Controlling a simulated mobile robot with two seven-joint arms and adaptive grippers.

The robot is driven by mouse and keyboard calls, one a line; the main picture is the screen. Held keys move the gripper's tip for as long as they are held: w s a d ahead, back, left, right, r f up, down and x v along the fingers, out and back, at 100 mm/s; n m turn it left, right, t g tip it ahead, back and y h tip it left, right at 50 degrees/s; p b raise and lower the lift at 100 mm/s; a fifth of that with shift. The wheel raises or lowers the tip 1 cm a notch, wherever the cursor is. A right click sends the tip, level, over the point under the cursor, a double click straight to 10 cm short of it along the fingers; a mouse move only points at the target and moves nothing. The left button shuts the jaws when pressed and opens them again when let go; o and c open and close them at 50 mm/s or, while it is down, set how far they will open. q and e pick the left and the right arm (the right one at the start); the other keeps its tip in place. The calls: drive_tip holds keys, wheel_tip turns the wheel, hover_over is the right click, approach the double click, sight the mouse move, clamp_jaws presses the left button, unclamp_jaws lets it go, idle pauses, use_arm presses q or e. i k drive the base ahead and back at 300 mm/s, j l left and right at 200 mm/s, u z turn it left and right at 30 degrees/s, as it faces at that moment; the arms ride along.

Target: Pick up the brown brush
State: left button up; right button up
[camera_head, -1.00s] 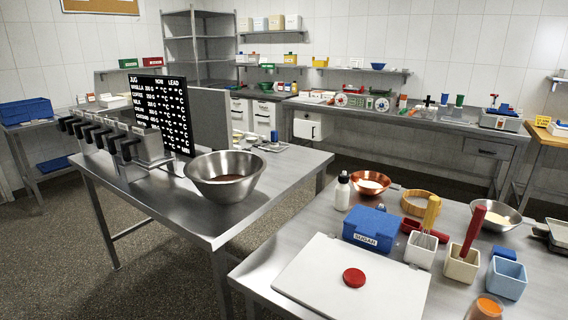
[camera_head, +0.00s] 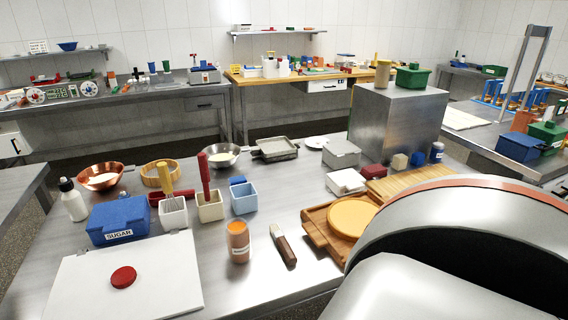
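A brown-handled tool (camera_head: 283,245), which looks like the brown brush, lies flat on the grey metal table (camera_head: 262,280), with its pale end towards the back left. It lies between an orange-lidded jar (camera_head: 238,241) and a wooden board (camera_head: 318,232), apart from both. Nothing holds it. Neither of my grippers is in view. A large grey and white part of my own arm fills the lower right corner and hides the table's front right.
On the left stand a blue sugar box (camera_head: 119,219), a white board (camera_head: 80,285) with a red disc, and small containers holding upright-handled tools. A yellow disc (camera_head: 352,217) lies on the wooden board. A metal block (camera_head: 398,125) stands behind. Bare table surrounds the brush's near end.

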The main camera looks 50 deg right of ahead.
sight(290, 257)
drive_tip(key=z, duration=1.65)
